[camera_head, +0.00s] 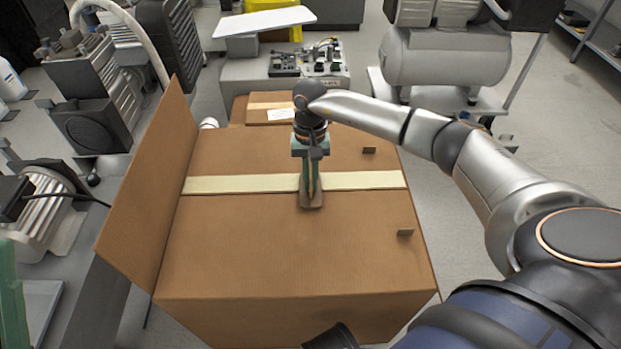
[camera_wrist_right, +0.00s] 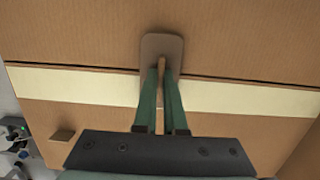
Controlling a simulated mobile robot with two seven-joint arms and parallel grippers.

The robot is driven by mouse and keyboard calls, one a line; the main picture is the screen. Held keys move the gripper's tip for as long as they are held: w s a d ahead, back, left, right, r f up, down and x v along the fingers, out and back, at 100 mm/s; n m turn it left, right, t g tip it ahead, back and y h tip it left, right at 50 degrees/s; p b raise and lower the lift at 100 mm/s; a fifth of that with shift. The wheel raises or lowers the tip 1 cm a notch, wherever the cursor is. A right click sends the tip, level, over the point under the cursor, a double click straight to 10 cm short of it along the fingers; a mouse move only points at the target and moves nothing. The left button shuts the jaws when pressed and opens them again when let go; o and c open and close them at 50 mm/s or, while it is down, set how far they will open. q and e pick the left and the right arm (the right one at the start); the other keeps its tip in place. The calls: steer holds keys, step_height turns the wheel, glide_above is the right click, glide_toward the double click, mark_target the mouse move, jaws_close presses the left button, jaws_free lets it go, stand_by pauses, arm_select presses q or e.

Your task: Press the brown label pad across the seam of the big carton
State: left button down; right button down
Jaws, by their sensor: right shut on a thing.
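The big carton (camera_head: 260,245) stands in the middle of the head view, its left flap (camera_head: 150,190) raised. A cream strip (camera_head: 240,184) runs across its top along a dark seam line, also visible in the right wrist view (camera_wrist_right: 75,83). My right gripper (camera_head: 311,185) points down over the strip, its green fingers shut on the brown label pad (camera_head: 312,201). In the right wrist view the pad (camera_wrist_right: 162,46) spans the dark seam line. It is at or very close to the carton top; I cannot tell if it touches.
Two small brown tabs, one far (camera_head: 369,150) and one near (camera_head: 405,232), stand on the carton's right side. A smaller carton (camera_head: 262,112) sits behind. Compressor machinery (camera_head: 90,100) is at left, a grey tank (camera_head: 440,57) at back right. Open floor lies right of the carton.

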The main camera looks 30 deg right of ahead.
steer(key=shift+s+f+b, duration=0.1)
steer(key=shift+f+b, duration=0.35)
steer(key=shift+f, duration=0.15)
stand_by(1.7)
steer(key=c, duration=0.9)
jaws_free()
steer(key=r+p, duration=0.1)
steer(key=r, duration=0.3)
steer(key=w+r+p, duration=0.1)
steer(key=r, duration=0.3)
steer(key=d+r+p, duration=0.1)
steer(key=r, duration=0.3)
steer(key=shift+w+r, duration=0.3)
steer(key=shift+w, duration=0.1)
